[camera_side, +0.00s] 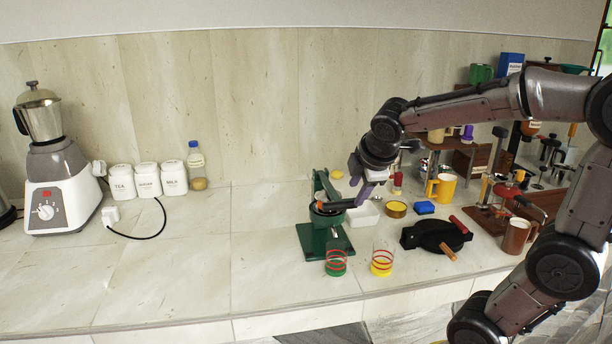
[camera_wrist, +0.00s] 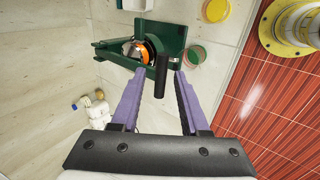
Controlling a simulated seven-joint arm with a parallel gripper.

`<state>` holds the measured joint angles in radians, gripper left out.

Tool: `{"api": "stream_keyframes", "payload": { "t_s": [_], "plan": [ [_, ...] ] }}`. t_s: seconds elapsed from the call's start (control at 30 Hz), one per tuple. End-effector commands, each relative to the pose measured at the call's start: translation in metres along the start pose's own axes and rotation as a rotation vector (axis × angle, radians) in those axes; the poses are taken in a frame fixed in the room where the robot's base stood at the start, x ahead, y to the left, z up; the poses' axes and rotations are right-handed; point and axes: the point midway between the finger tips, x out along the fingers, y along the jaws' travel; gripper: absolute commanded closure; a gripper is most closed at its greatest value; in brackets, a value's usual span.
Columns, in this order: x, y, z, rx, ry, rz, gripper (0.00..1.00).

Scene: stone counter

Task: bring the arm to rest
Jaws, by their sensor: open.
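My gripper (camera_side: 357,190) hangs at the end of my arm, over the right part of the counter, beside a green press-like device (camera_side: 326,242). In the wrist view its two purple fingers (camera_wrist: 157,80) are spread apart. A dark handle (camera_wrist: 161,77) shows between the fingertips there; I cannot tell whether it touches them. The green device (camera_wrist: 172,42) lies beyond the fingertips in that view, with something orange (camera_wrist: 142,52) in its round bowl. I see nothing clamped in the fingers.
A blender (camera_side: 58,185) and white canisters (camera_side: 147,180) stand left. The left-middle counter (camera_side: 200,260) is clear.

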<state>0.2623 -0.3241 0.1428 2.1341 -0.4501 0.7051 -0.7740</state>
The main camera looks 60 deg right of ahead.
Motion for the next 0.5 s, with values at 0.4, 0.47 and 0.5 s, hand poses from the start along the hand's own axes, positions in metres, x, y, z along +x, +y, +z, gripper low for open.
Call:
{"api": "stream_keyframes", "payload": {
  "t_s": [0.4,0.47,0.5],
  "plan": [
    [-0.072,-0.065,-0.019,0.172,0.220,-0.001,0.55],
    [-0.083,-0.096,-0.017,0.313,0.269,-0.069,0.55],
    [-0.087,-0.116,-0.015,0.408,0.287,-0.123,0.55]
  ]
}}
